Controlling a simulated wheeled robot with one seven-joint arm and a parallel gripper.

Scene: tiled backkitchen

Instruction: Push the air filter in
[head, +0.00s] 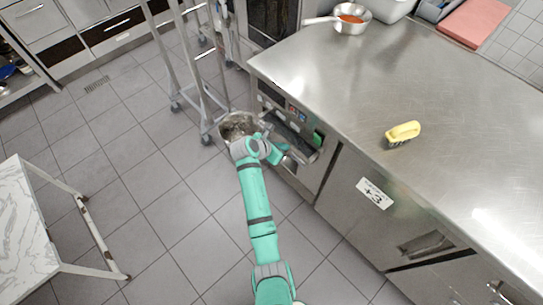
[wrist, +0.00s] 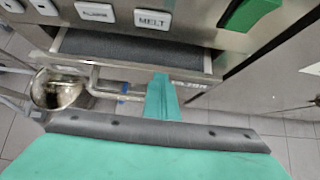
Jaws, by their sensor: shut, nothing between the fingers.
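The air filter (wrist: 125,47) is a dark grey mesh panel in a metal frame. It sticks out of the machine (head: 308,170) built in under the steel counter. In the head view, the filter (head: 291,134) shows as a dark slanted tray below the control buttons. My gripper (wrist: 160,78) is teal, with its fingers shut and empty. In the wrist view its tips overlap the filter's front metal rim, right of the middle; I cannot tell whether they touch it. In the head view, my gripper (head: 277,154) is just in front of the filter.
A metal pot (head: 238,124) stands on the floor left of the machine, beside a wheeled rack (head: 205,85). A green switch (wrist: 250,12) is above the filter's right end. A yellow brush (head: 403,133) lies on the counter (head: 350,90). A marble-topped table (head: 25,240) stands left; open floor lies between.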

